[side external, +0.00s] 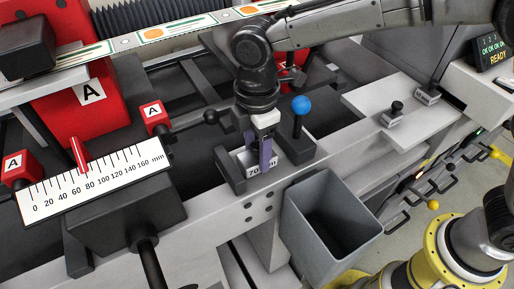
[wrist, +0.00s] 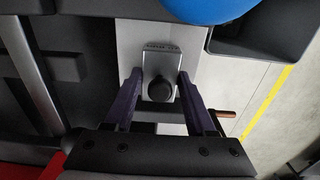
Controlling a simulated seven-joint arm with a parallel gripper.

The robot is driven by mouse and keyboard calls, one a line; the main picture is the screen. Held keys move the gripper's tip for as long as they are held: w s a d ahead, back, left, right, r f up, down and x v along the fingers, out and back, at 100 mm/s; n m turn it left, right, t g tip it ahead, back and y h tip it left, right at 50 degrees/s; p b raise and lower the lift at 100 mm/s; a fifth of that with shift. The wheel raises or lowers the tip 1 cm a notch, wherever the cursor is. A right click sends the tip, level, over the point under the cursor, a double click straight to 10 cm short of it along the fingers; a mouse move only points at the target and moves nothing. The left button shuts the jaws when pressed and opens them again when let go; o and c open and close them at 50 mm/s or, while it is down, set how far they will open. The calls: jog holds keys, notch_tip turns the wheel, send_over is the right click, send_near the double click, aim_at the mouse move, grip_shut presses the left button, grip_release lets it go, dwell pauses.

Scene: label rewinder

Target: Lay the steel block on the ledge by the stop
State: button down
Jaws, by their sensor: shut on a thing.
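The steel block (side external: 245,158) shows in the side view as a light face with a partly covered "70" marking. It sits low between dark side pieces on the pale rail (side external: 208,208). In the wrist view the steel block (wrist: 151,55) carries a round black knob (wrist: 160,88). My gripper (side external: 265,160) points down with its purple fingers shut on the block, one on each side; it also shows in the wrist view (wrist: 158,85). A finger covers part of the block in the side view. I cannot tell whether the block touches the surface beneath, or which dark piece is the stop.
A blue-balled lever (side external: 301,106) stands close right of my gripper. An open grey bin (side external: 335,215) is in front. Two knobbed steel blocks (side external: 392,118) (side external: 428,94) rest on a pale plate (side external: 362,102) at right. A millimetre scale (side external: 95,180) is at left.

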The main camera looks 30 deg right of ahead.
aim_at(257, 145)
dwell(0.3)
jog(key=shift+c, duration=1.1)
grip_release()
jog(key=shift+f, duration=0.15)
notch_tip(257, 145, up, 12)
jog(key=shift+r, duration=0.2)
